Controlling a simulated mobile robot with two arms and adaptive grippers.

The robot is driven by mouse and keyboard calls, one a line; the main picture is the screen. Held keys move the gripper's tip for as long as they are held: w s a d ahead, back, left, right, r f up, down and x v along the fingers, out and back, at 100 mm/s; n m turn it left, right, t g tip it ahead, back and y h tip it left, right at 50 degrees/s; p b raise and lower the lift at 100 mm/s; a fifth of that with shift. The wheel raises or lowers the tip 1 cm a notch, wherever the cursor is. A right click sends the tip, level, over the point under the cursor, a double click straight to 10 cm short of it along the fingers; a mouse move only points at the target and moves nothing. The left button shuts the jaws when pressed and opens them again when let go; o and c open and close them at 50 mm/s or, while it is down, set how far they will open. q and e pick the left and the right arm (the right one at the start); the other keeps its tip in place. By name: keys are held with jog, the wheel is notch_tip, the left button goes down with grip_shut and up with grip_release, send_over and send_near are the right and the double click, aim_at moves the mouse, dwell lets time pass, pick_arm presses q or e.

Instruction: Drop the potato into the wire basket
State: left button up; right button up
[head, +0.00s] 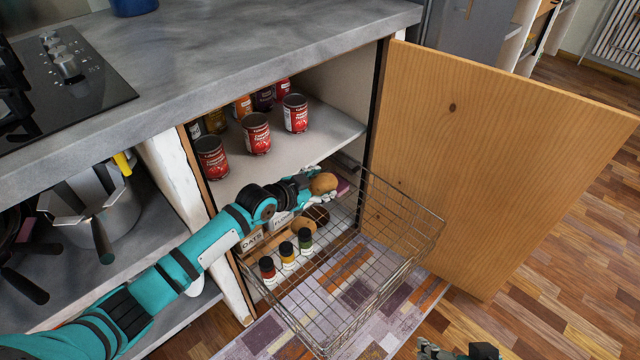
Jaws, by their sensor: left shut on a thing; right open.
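A round brown potato (323,183) is held in my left gripper (318,188), whose arm reaches in from the lower left. The potato is over the back part of the wire basket (408,262), which sticks out of the open cabinet. The height of the potato above the basket floor is hard to judge. Another brown, potato-like item (303,225) shows below the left gripper, partly hidden by it. Only the top of my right gripper (458,350) shows at the bottom edge, open and away from the basket.
Red cans (256,134) stand on the shelf above. Small dark-capped jars (287,254) and labelled boxes (252,242) are at the basket's left. The open wooden door (490,150) stands right of the basket. A patterned rug (270,335) lies below. The basket's front part looks empty.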

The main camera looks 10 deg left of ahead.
pick_arm(q)
notch_tip(320, 180, down, 3)
jog(key=shift+r+b, duration=0.15)
jog(key=shift+b, duration=1.05)
pick_arm(e)
jog(key=w+a+r+t+y, duration=0.2)
jog(key=w+a+r+t, duration=0.1)
jog(key=w+r+t, duration=0.4)
pick_arm(q)
jog(key=shift+f+b, duration=1.25)
jog(key=shift+f, duration=0.05)
pick_arm(e)
notch_tip(320, 180, up, 11)
jog(key=w+a+t+y, duration=0.2)
jog(key=t, duration=0.4)
jog(key=shift+w+a+r+n+t, duration=0.2)
jog(key=shift+w+n+t, duration=0.1)
jog(key=shift+w, duration=0.1)
pick_arm(q)
jog(key=o, duration=1.3)
jog(key=shift+o, duration=0.2)
jog(key=shift+s, duration=0.1)
jog(key=v, duration=1.2)
jog(key=shift+d, duration=0.1)
